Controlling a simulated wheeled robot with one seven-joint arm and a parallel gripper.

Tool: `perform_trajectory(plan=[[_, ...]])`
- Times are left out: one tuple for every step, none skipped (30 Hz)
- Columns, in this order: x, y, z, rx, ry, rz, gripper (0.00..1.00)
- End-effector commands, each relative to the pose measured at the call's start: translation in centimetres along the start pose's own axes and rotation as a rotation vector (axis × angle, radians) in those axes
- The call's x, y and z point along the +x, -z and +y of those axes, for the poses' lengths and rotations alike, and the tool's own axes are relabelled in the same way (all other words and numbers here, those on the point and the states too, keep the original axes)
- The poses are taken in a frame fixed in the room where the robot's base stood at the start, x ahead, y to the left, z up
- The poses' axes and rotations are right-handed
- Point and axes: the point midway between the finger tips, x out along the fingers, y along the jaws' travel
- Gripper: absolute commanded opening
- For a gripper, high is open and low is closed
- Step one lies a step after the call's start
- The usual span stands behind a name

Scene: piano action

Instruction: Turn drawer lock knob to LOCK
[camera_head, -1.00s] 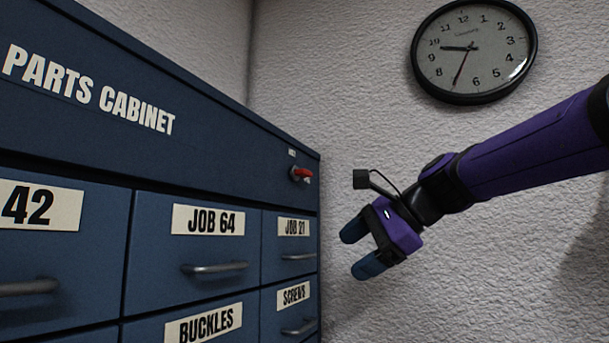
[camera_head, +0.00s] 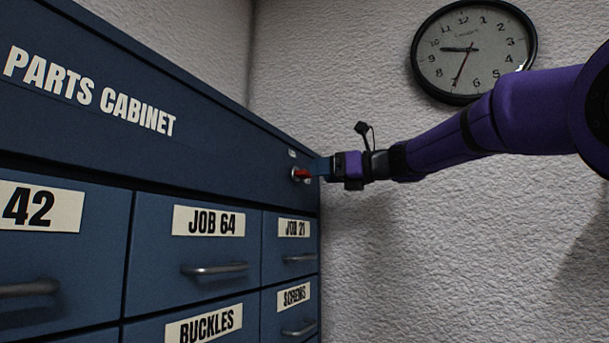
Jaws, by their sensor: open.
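The red lock knob (camera_head: 301,173) sits on the blue parts cabinet (camera_head: 215,150), near the right end of its upper front panel. Its red handle points to the right, toward a small label that my gripper now covers. Another small label (camera_head: 292,153) is above the knob; its lettering is too small to read. My gripper (camera_head: 318,168) is level with the knob, its blue fingertips at the right end of the red handle. It is open. I cannot tell whether the fingers touch the handle or stand around it.
Below the knob are drawers with handles, labelled JOB 64 (camera_head: 208,221), JOB 21 (camera_head: 294,228), BUCKLES (camera_head: 204,325) and SCREWS (camera_head: 293,295). A round clock (camera_head: 473,50) hangs on the textured wall. The space right of the cabinet below my arm is clear.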

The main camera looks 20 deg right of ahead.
Motion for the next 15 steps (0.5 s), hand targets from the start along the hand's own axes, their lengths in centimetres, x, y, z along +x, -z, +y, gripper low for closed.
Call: perform_trajectory(plan=[[1.0, 0.1, -0.1, 0.001, -0.001, 0.001, 0.72], [1.5, 0.1, 0.0, 0.000, -0.002, 0.001, 0.72], [2.2, 0.0, 0.0, 0.000, -0.002, 0.001, 0.72], [2.6, 0.1, 0.0, 0.000, -0.002, 0.001, 0.72], [3.0, 0.1, 0.0, 0.000, -0.002, 0.001, 0.72], [3.6, 0.1, 0.0, 0.000, -0.001, 0.001, 0.72], [3.9, 0.1, 0.0, -0.001, -0.001, 0.001, 0.72], [4.2, 0.0, 0.0, -0.001, -0.001, 0.001, 0.72], [4.6, 0.0, 0.0, -0.001, -0.001, 0.001, 0.72], [4.8, 0.0, 0.0, -0.001, -0.001, 0.002, 0.72], [5.0, 0.1, 0.0, -0.001, 0.000, 0.002, 0.72], [5.2, 0.1, 0.0, -0.001, 0.001, 0.002, 0.72], [5.3, 0.1, 0.0, -0.001, 0.001, 0.002, 0.72], [5.5, 0.1, 0.0, -0.001, 0.001, 0.002, 0.72], [5.5, 0.1, 0.0, -0.001, 0.001, 0.002, 0.72]])
